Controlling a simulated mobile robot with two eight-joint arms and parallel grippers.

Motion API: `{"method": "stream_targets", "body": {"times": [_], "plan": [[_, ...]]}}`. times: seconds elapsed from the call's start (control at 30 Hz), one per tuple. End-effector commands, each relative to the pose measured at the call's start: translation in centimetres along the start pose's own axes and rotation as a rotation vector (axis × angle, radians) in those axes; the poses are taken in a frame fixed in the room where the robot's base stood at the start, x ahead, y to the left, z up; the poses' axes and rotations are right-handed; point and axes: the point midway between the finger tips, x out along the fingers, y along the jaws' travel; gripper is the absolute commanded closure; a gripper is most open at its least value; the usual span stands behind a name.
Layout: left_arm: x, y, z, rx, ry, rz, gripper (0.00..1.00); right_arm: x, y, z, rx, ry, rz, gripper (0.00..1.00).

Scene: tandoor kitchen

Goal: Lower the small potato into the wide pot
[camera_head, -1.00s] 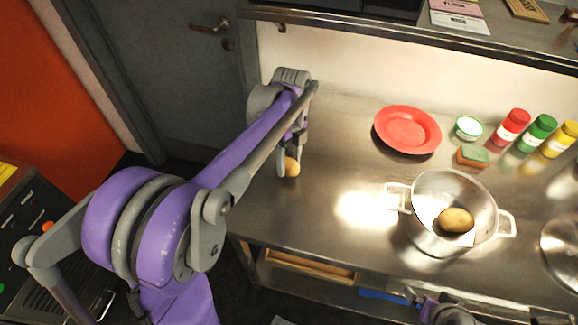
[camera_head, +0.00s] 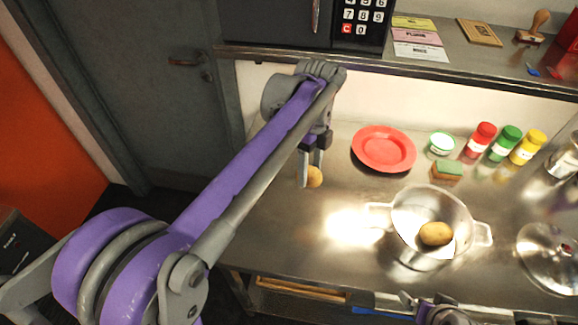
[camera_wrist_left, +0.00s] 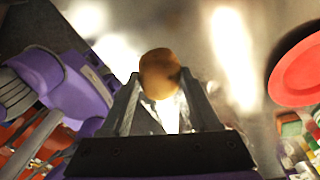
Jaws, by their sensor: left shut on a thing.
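The small potato (camera_head: 314,177) is brown and round. My left gripper (camera_head: 309,168) is shut on it and holds it over the steel counter, left of the pot. In the left wrist view the small potato (camera_wrist_left: 160,73) sits between the tips of both fingers. The wide pot (camera_head: 418,204) is an open steel pot with two side handles, standing on the counter. A larger potato (camera_head: 436,234) lies inside it. Part of my right gripper (camera_head: 428,302) shows at the bottom edge, in front of the pot; its jaws are not clear.
A red plate (camera_head: 384,149) lies behind the pot, with a green-rimmed tub (camera_head: 442,143), a sponge (camera_head: 446,170) and red, green and yellow bottles to its right. A glossy lid (camera_head: 548,255) lies right of the pot. The counter (camera_head: 290,230) left of the pot is clear.

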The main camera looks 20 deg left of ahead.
Motion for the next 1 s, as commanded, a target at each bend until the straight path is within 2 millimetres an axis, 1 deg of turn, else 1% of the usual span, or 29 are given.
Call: {"method": "stream_targets", "body": {"times": [0.03,0.2,0.47,0.7,1.0], "plan": [[-0.5,-0.4,-1.1,0.006,0.0,-0.002,0.95,-0.3,0.0,-0.5,0.0,0.005,0.0,0.0],[-1.4,-1.5,-4.2,0.006,-0.001,-0.002,0.95,-0.9,0.0,-1.2,0.0,0.013,0.0,0.0],[-2.0,-3.2,-9.1,0.005,0.0,-0.002,0.95,-1.4,0.0,-2.1,0.0,0.022,0.0,0.0],[-2.0,-5.0,-13.6,0.005,0.0,-0.001,0.95,-1.7,0.0,-2.6,0.0,0.027,0.0,0.0],[-1.1,-7.3,-19.0,0.004,0.0,-0.001,0.95,-1.9,0.0,-2.9,0.0,0.031,0.0,0.0]]}}
